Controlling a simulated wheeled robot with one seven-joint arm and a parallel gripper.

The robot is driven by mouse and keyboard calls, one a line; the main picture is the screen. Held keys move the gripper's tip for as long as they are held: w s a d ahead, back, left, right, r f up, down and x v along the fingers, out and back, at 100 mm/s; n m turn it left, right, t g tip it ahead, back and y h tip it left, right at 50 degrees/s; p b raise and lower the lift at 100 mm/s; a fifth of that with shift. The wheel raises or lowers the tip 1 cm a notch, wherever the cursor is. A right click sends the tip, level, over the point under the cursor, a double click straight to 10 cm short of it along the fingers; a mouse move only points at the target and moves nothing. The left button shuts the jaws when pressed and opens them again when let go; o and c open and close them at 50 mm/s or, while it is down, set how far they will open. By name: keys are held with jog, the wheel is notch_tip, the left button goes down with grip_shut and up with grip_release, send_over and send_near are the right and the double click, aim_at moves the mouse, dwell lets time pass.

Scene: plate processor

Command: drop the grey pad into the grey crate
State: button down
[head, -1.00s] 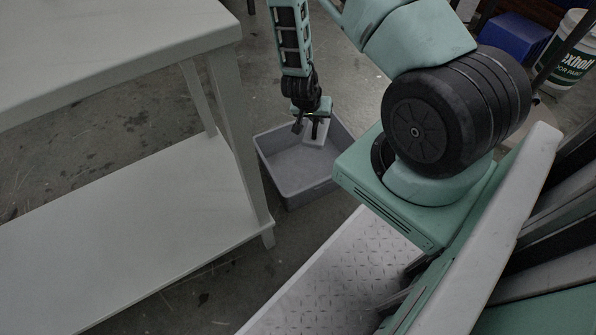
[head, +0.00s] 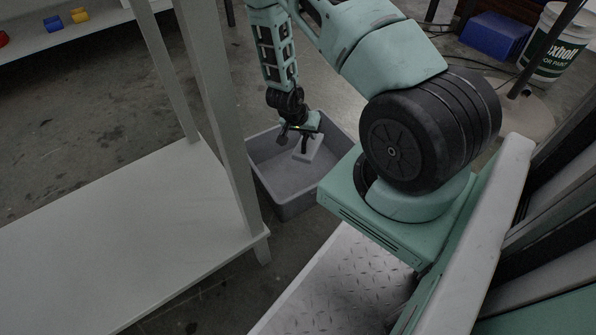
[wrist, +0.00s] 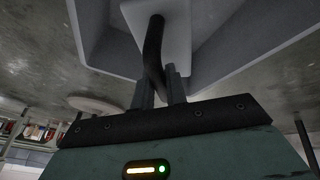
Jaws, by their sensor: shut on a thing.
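The grey pad (head: 309,150) is a light grey flat piece, held tilted by my gripper (head: 298,142) over the open grey crate (head: 300,205). The crate stands on the floor, and no other thing shows in it. In the wrist view the pad (wrist: 186,22) is at the top centre, with my gripper's dark fingers (wrist: 158,60) shut on it. A crate wall (wrist: 240,62) shows behind and to the right of the pad. I cannot tell the exact height of the pad above the crate floor.
A pale table with a lower shelf (head: 130,235) is at the left, its leg close to the crate. A blue bin (head: 495,36) and a white bucket (head: 556,42) stand at the back right. Red, yellow and blue items lie on a far surface at the top left.

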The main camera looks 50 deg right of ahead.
jog(key=shift+f+b, duration=0.7)
jog(key=shift+f, duration=0.25)
jog(key=c, duration=1.3)
grip_release()
jog(key=shift+c, duration=0.2)
jog(key=s+p+v, duration=0.1)
jog(key=p+v, duration=1)
jog(key=v, duration=0.6)
jog(key=shift+w+r+p, duration=0.25)
jog(key=shift+w+p, duration=0.05)
jog(key=shift+w, duration=0.2)
